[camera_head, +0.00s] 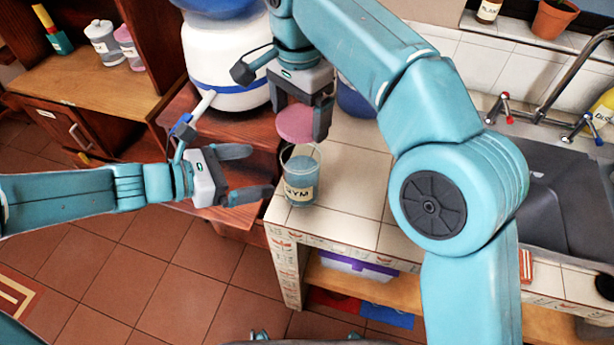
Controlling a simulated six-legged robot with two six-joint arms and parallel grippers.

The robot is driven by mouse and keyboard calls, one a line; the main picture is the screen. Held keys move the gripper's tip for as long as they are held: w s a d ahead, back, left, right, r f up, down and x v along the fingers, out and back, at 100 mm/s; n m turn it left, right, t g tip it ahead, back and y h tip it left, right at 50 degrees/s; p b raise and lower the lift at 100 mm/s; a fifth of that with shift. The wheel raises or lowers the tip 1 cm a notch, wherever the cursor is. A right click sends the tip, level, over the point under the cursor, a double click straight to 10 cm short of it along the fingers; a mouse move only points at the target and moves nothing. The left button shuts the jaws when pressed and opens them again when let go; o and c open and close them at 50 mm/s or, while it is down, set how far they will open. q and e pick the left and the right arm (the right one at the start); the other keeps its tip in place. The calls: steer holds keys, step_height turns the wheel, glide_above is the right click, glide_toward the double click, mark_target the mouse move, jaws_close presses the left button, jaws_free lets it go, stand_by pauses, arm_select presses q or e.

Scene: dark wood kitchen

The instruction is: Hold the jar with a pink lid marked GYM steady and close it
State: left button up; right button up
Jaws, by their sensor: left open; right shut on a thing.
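The clear jar (301,183) with a GYM label and blue-grey contents stands upright near the left corner of the tiled counter. Its top looks open. The pink lid (295,123) is above the jar, with a small gap to the rim in the picture. My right gripper (303,115) comes down from above and is shut on the pink lid. My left gripper (262,172) is open and empty just left of the jar, its fingers pointing right toward it. It does not appear to touch the jar.
A white and blue water dispenser (222,60) stands behind my grippers. A grey sink (560,190) with a tap (570,75) is at the right. Bare counter tiles (350,190) lie right of the jar. Two lidded jars (103,42) stand on the wooden shelf at the upper left.

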steer(key=shift+a, duration=0.25)
arm_select(q)
glide_above(301, 165)
steer(key=s, duration=0.4)
step_height(301, 165, down, 4)
arm_select(e)
steer(key=shift+d, duration=0.2)
steer(key=shift+a, duration=0.15)
arm_select(q)
steer(key=shift+w+d+f, duration=0.1)
steer(key=shift+w+f, duration=0.1)
steer(key=shift+f, duration=0.1)
arm_select(e)
steer(key=shift+s, duration=0.1)
arm_select(q)
steer(key=c, duration=1.2)
steer(key=shift+c, duration=0.2)
arm_select(e)
steer(key=shift+f, duration=2.5)
